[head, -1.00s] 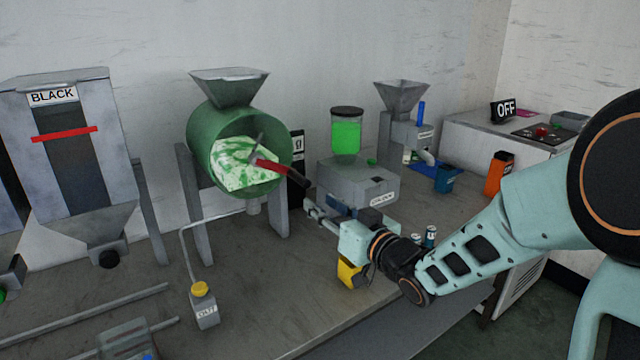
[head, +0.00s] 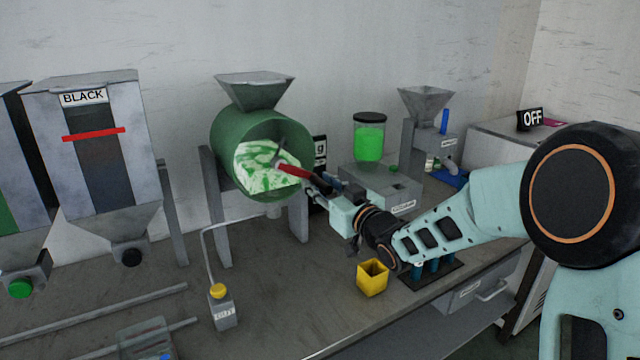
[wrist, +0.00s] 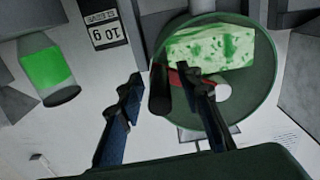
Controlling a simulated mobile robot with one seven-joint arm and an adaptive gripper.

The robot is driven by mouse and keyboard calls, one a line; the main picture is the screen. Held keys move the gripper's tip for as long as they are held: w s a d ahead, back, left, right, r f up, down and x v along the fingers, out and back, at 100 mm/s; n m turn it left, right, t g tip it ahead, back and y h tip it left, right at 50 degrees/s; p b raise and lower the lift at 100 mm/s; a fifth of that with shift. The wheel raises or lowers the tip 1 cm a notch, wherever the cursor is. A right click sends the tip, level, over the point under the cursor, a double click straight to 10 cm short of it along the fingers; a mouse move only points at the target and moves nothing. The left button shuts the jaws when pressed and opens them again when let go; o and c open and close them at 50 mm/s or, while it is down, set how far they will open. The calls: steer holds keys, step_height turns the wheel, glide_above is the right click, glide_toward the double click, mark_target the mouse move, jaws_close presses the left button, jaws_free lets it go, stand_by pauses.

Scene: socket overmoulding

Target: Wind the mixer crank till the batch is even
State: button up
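The green mixer drum (head: 226,138) stands on grey legs, its open face toward me. The batch (head: 258,178) inside is white with uneven green streaks and blotches; it also shows in the wrist view (wrist: 225,47). The crank has a red arm (head: 296,171) at the drum's front. Its black handle (wrist: 160,92) shows in the wrist view between my gripper's two fingers, with gaps on both sides. My gripper (wrist: 166,92) is open around the handle, not closed on it. In the head view the fingers partly hide the handle.
A yellow open box (head: 372,280) stands on the bench below my wrist.

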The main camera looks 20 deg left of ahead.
steer(key=shift+w, duration=0.1)
jaws_close()
steer(key=shift+a+f, duration=0.15)
stand_by(0.5)
